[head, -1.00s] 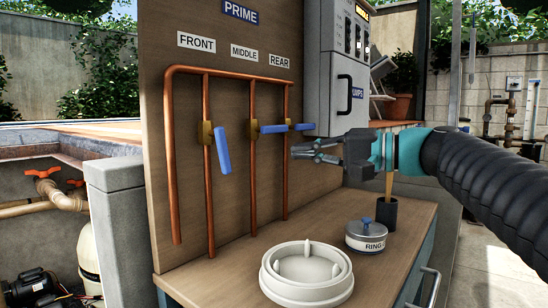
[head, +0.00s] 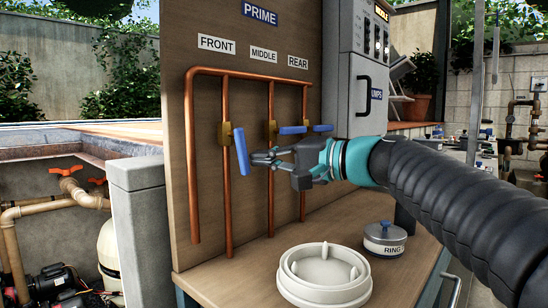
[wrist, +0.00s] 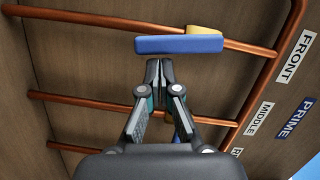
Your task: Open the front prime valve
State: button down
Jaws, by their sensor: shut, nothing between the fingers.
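The front prime valve has a brass body (head: 225,135) on the left copper pipe under the FRONT label (head: 216,44). Its blue lever (head: 241,151) points down, roughly along the pipe. My gripper (head: 254,159) is shut and empty, its fingertips just right of the lever's lower half. In the wrist view the blue lever (wrist: 180,44) lies across the picture just beyond my closed fingertips (wrist: 159,62). A small gap shows there; contact is not clear. The middle lever (head: 291,130) and rear lever (head: 322,128) stick out sideways. My gripper partly covers the middle pipe.
Copper pipes run down the wooden panel (head: 208,165) around my gripper. Below are a white round lid (head: 325,270) and a RING tin (head: 384,238) on the counter. A grey pump box (head: 352,92) stands right of the panel.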

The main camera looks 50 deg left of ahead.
dwell(0.3)
jog(key=shift+s+d+f+m+b, duration=0.1)
jog(key=shift+s+f+m+b, duration=0.25)
jog(key=shift+s+b, duration=0.15)
jog(key=shift+s+d+f+m+b, duration=0.1)
jog(key=shift+s+f+m+b, duration=0.2)
jog(key=shift+s+b, duration=0.2)
jog(key=shift+r, duration=0.15)
jog(key=shift+w+a+r, duration=0.1)
jog(key=shift+w, duration=0.2)
jog(key=w+d, duration=0.7)
jog(key=d, duration=0.1)
jog(key=shift+w+d, duration=0.4)
